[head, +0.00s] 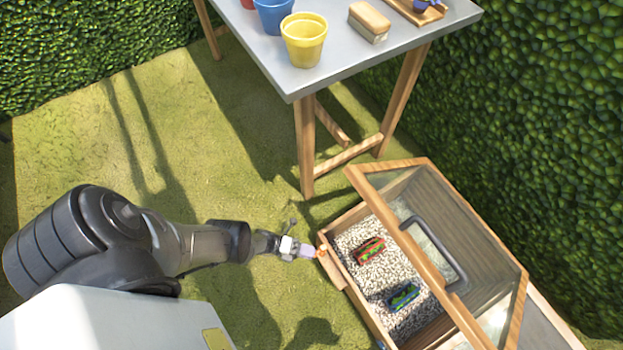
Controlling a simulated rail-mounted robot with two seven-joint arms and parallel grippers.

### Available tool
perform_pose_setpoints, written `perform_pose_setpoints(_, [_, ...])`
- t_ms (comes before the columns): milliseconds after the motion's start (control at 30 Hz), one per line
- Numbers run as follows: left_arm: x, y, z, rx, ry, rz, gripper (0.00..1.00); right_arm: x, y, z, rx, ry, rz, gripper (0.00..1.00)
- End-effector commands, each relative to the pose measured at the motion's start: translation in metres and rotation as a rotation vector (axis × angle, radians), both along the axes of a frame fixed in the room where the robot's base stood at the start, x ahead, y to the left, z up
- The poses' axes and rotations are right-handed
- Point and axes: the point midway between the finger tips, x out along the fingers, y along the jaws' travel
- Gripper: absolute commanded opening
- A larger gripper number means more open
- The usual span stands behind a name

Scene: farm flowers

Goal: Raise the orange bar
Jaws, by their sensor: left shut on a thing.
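A small orange piece (323,252), which looks like the orange bar, shows at the left edge of a wooden cold frame (333,270). My left gripper (308,250) reaches it from the left, and its pale fingertips are shut on it. Most of the bar is hidden by the fingertips or too small to make out. The cold frame has a wood-framed clear lid (440,262), tilted up over the bed, with a dark handle (436,250). My right gripper is out of view.
In the gravel bed (375,275) lie a red-and-green item (370,250) and a blue-and-green item (403,297). A grey table (345,62) behind holds a yellow pot (304,40), a blue pot (273,14) and a tan block (369,20). Hedges border the open grass.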

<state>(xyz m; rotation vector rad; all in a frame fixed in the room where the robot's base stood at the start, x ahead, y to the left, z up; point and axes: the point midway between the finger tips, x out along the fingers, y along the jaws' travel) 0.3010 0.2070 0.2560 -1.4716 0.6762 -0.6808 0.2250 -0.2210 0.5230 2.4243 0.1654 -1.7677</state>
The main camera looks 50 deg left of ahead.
Motion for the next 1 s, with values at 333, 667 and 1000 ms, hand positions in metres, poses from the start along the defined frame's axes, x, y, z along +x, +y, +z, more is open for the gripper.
perform_pose_setpoints(333, [-0.0007,0.0015,0.0003,-0.007,-0.001,0.001,0.00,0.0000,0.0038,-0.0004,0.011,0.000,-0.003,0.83])
perform_pose_setpoints(667, [-0.0006,0.0016,0.0002,-0.006,0.000,0.002,0.46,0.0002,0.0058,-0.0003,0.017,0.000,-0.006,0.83])
perform_pose_setpoints(1000, [-0.0023,0.0038,-0.0001,-0.006,0.000,0.002,0.50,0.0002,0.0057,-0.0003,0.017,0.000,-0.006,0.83])
